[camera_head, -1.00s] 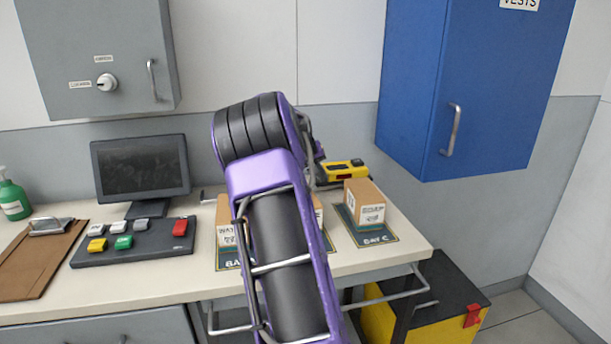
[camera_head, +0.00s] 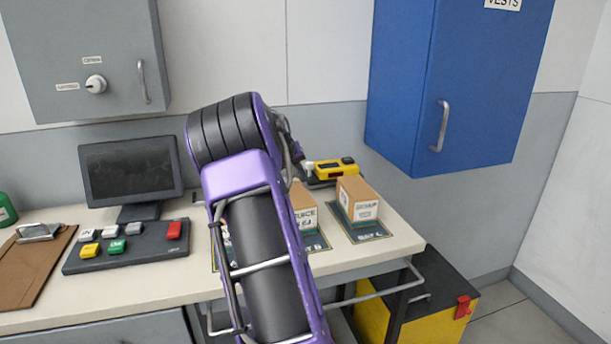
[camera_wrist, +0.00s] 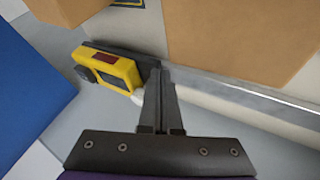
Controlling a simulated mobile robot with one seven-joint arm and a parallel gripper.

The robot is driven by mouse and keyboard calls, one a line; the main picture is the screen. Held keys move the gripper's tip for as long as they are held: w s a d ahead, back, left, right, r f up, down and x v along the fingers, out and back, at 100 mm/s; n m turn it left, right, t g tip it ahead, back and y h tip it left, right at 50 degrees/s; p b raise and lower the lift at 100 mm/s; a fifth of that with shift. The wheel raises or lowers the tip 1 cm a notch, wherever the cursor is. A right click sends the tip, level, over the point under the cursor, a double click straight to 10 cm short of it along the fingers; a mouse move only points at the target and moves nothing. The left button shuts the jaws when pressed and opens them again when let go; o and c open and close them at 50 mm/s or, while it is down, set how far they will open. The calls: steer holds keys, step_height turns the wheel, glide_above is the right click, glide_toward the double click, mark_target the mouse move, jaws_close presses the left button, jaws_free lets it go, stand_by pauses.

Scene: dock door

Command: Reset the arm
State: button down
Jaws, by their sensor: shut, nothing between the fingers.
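My gripper (camera_wrist: 159,98) shows in the wrist view with its two fingers together and nothing between them. In the head view my purple and black arm stands in front of the bench and hides the gripper's fingers. A yellow and black handheld device (camera_head: 334,168) sits at the back of the bench. In the wrist view the yellow device (camera_wrist: 108,68) lies just left of the fingertips; whether they touch it I cannot tell.
A carton (camera_head: 357,197) stands on a bay mat at the right; another carton (camera_head: 303,207) is partly behind my arm. A blue cabinet (camera_head: 440,95) hangs at the right, a grey cabinet (camera_head: 85,55) at the left. A monitor (camera_head: 130,171) and button panel (camera_head: 125,246) occupy the bench's left.

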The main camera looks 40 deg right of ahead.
steer(key=v, duration=1)
steer(key=shift+a, duration=0.15)
steer(key=shift+w+r, duration=0.1)
steer(key=shift+w, duration=0.05)
